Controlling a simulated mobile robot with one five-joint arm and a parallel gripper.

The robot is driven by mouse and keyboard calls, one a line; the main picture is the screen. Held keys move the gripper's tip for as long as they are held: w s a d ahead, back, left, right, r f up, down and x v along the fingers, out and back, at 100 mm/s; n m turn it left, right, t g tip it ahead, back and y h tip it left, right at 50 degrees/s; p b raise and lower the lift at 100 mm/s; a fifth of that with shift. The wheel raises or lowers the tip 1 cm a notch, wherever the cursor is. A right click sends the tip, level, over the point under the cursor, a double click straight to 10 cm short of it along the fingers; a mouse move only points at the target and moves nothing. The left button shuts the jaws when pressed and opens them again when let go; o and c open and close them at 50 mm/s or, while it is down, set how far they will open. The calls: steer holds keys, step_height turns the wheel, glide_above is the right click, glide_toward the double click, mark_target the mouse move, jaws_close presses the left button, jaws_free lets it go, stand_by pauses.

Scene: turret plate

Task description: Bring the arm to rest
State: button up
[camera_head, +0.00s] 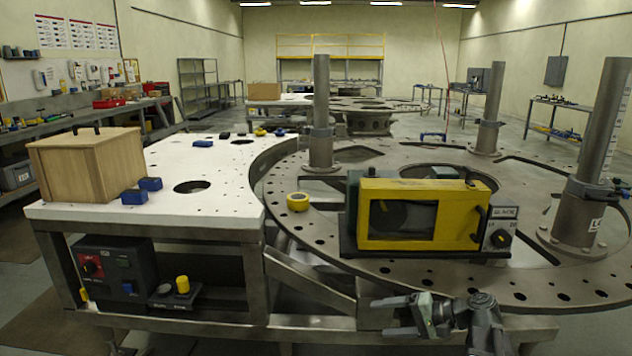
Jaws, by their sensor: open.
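My gripper (385,317) is in the lower right of the head view, with its jaws open and pointing left. Nothing shows between the jaws. It hangs in front of the turret plate's near edge, below the plate top. My arm runs from it to the right and down out of the frame. The turret plate (400,280) is a large round metal disc with holes around its rim. A yellow box with a dark window (462,195) stands on its near part, above and behind my gripper.
Grey upright posts (321,120) stand on the plate. A small yellow round piece (298,202) lies left of the yellow box. A white table (225,175) at left bears a wooden box (90,165) and blue blocks (134,197). A dark control box (115,268) sits below.

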steer(key=s+a+f+n+g+h, duration=0.5)
steer(key=s+a+f+h, duration=0.25)
steer(key=a+f, duration=0.45)
steer(key=s+d+f+h, duration=0.1)
steer(key=d+f+h, duration=0.1)
steer(key=d+h, duration=0.5)
step_height(320, 180, up, 16)
steer(key=d+y+p, duration=0.1)
steer(key=y+p, duration=0.1)
steer(key=p, duration=1.3)
steer(key=shift+d+y+p, duration=0.25)
steer(key=shift+y+p, duration=0.1)
steer(key=shift+f, duration=0.1)
